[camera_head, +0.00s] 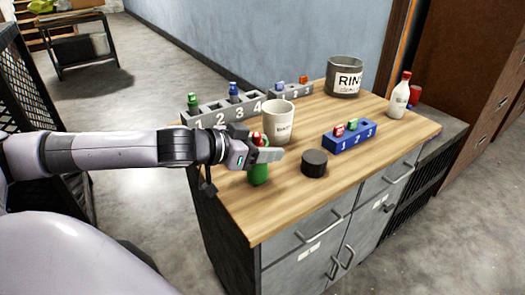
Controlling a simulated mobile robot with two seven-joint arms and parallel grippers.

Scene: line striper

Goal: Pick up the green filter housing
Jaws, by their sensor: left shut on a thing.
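My left gripper (265,155) reaches in from the left over the wooden worktop (245,210). It is shut on a green cylindrical thing (259,174) with a red top, which I take as the green filter housing. The green body hangs or stands upright below the fingers near the worktop's left front edge. The gripper hides its upper part, and I cannot tell whether its bottom touches the wood. My right gripper is not in view.
A white cup (278,122) stands just behind the gripper, and a dark round puck (314,163) is to its right. A blue numbered rack (350,139), grey numbered rack (215,117), RINSE-like labelled pot (344,77) and white bottle (398,101) stand further back. The front right worktop is clear.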

